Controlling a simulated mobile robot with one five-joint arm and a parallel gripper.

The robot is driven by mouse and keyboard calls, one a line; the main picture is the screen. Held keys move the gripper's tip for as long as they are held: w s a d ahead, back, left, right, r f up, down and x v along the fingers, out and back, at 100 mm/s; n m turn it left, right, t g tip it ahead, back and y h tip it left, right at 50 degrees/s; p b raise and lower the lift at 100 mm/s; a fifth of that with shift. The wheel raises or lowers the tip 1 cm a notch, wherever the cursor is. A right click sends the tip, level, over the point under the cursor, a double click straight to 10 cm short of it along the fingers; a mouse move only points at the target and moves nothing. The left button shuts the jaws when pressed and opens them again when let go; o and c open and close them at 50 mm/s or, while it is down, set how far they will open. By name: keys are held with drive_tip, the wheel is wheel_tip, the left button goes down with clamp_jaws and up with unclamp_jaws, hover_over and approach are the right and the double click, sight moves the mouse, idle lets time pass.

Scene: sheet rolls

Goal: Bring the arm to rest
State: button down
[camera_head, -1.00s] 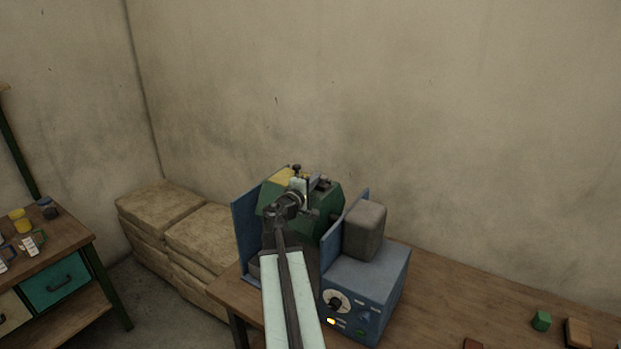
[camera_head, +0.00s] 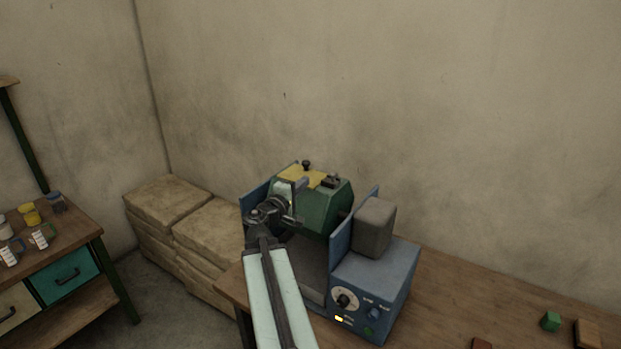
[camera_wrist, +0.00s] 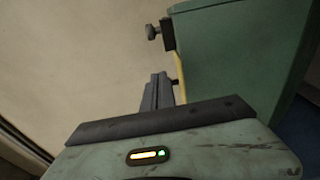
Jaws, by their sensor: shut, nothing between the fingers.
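My arm (camera_head: 272,295) reaches up from the bottom of the head view. My gripper (camera_head: 299,190) is at its end, in front of the green drum of a blue-sided machine. In the wrist view my gripper (camera_wrist: 157,92) is shut and empty, its fingers together beside the drum (camera_wrist: 240,60). The drum also shows in the head view (camera_head: 318,213), with a yellow sheet (camera_head: 318,177) and a dark knob on top. A gap between gripper and drum is hard to judge.
The machine's blue control box (camera_head: 372,290) with a dial and a lit yellow lamp stands on a wooden bench (camera_head: 450,300). Small blocks lie at the right. Stacked sacks (camera_head: 165,205) are at the left, and a side table (camera_head: 75,240) holds cups and jars. Air above the machine is free.

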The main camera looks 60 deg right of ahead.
drive_tip(key=shift+s+a, duration=0.1)
drive_tip(key=shift+a, duration=0.6)
drive_tip(key=w+a+f+n+t+y+b, duration=0.1)
drive_tip(key=w+a+f+t, duration=0.1)
drive_tip(key=w+a, duration=0.5)
drive_tip(key=w+a+f+n+t+y+b, duration=0.1)
drive_tip(key=w+a+f+t+b, duration=0.15)
drive_tip(key=w+a, duration=0.45)
drive_tip(key=w+a+f+m+y+b, duration=0.1)
drive_tip(key=w+a+f+y, duration=0.2)
drive_tip(key=a+f, duration=0.45)
drive_tip(key=w+a+f+y, duration=0.2)
drive_tip(key=a+f, duration=0.3)
drive_tip(key=a, duration=0.5)
drive_tip(key=s+a+f+g+y, duration=0.2)
drive_tip(key=s+a+f+y, duration=0.1)
drive_tip(key=a, duration=0.5)
drive_tip(key=s+a+f+m+g+y, duration=0.1)
drive_tip(key=s+a+f+y, duration=0.2)
drive_tip(key=a, duration=0.6)
drive_tip(key=s+a+f+g+y+b, duration=0.1)
drive_tip(key=s+a+f+g+y, duration=0.1)
drive_tip(key=a+f+y, duration=0.3)
drive_tip(key=s+a+f, duration=0.1)
drive_tip(key=a, duration=0.2)
drive_tip(key=shift+a+m+g, duration=0.25)
drive_tip(key=shift+m+g, duration=0.1)
drive_tip(key=shift+m, duration=0.05)
